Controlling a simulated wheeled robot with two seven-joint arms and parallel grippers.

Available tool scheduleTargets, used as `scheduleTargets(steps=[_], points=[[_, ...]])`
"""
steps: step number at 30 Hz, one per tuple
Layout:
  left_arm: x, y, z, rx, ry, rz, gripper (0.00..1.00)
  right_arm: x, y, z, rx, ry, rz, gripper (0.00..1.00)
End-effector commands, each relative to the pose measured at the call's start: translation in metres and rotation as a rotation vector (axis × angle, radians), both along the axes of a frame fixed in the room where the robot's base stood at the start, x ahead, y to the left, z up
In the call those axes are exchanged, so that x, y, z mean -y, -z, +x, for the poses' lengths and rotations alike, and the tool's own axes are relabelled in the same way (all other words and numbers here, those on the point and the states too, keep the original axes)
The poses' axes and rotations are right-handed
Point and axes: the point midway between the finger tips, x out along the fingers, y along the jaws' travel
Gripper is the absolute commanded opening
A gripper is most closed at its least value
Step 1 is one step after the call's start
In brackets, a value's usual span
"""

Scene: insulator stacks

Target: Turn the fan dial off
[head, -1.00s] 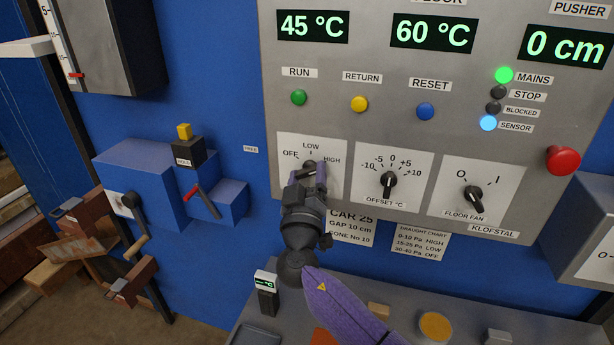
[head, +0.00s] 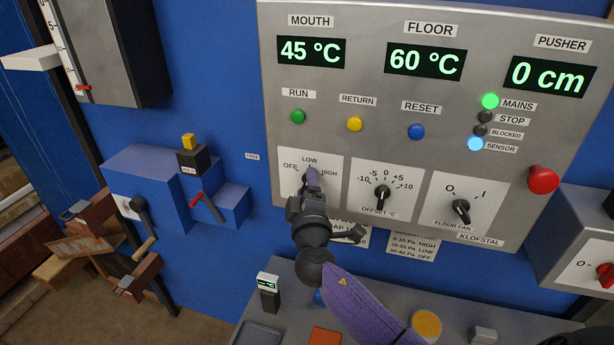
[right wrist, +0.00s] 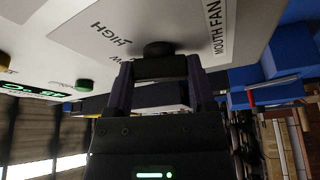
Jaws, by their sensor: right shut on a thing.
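The mouth fan dial (right wrist: 158,50) is a black knob on a white plate (head: 333,192) marked OFF, LOW and HIGH, at the lower left of the grey panel. My right gripper (head: 312,178) is at this dial and covers most of it in the head view. In the right wrist view my right gripper (right wrist: 158,75) has its two fingers on either side of the dial's black grip, shut on it. The dial's pointer is hidden, so its setting cannot be read. My left gripper is not in view.
The offset dial (head: 382,196) and floor fan dial (head: 461,210) are to the right. Run (head: 298,117), return (head: 355,124) and reset (head: 416,132) buttons are above. A red button (head: 543,180) is at the right. A grey desk (head: 262,325) with small items is below.

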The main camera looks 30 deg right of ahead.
Motion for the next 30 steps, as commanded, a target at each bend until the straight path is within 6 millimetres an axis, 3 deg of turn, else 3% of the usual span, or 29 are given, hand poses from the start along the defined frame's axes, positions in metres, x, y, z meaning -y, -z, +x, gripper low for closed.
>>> scheduleTargets(steps=[3,30], points=[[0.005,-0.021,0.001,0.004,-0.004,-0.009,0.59,0.000,-0.006,0.000,-0.085,-0.001,-0.069,0.12],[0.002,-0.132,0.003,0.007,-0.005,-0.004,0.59,0.000,-0.008,0.000,-0.735,0.000,-0.624,0.12]])
